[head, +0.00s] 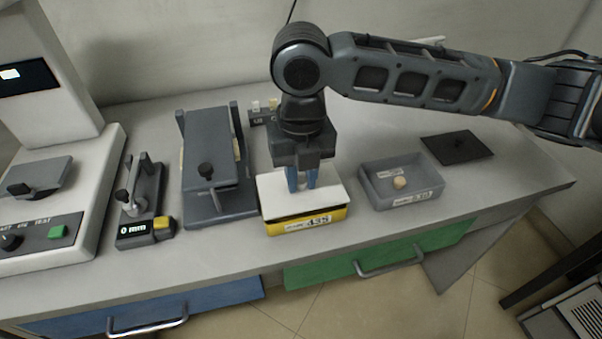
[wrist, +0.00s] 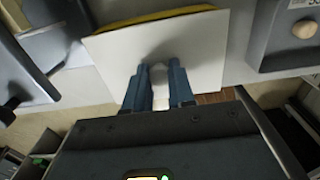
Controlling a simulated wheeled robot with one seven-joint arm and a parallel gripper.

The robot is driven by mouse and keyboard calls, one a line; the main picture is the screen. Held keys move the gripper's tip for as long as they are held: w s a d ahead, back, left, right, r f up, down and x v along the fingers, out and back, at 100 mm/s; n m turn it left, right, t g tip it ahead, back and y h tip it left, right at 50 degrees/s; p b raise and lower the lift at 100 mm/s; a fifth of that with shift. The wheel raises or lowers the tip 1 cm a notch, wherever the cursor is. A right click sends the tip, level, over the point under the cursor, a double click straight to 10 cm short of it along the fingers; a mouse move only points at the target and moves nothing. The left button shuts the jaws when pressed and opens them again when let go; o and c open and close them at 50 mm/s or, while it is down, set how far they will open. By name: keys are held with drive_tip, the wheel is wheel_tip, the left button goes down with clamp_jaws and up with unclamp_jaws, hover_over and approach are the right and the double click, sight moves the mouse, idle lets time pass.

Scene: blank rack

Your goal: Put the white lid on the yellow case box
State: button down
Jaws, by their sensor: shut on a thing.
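The white lid (head: 332,194) is flat and lies over the yellow case box (head: 330,222), which stands on the bench with a "435" label on its front. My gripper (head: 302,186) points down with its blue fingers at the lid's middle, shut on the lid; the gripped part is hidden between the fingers. A dark gap shows between lid and box along the front, so I cannot tell if the lid is fully seated. In the wrist view, the fingers (wrist: 159,70) meet the lid (wrist: 205,45), and a yellow strip of the box (wrist: 150,18) shows beyond its far edge.
A grey tray (head: 432,186) with a small round tan piece stands right of the box, and a black plate (head: 458,147) lies behind it. A grey fixture (head: 207,165) stands close on the left, with a "0 mm" gauge block (head: 137,230) further left. The bench's front edge is near.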

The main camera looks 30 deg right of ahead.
sight(300, 180)
drive_tip(key=shift+f+b, duration=0.55)
drive_tip(key=shift+f, duration=0.25)
drive_tip(key=c, duration=0.9)
unclamp_jaws()
drive_tip(key=shift+r, duration=3.9)
drive_tip(key=shift+a, duration=0.1)
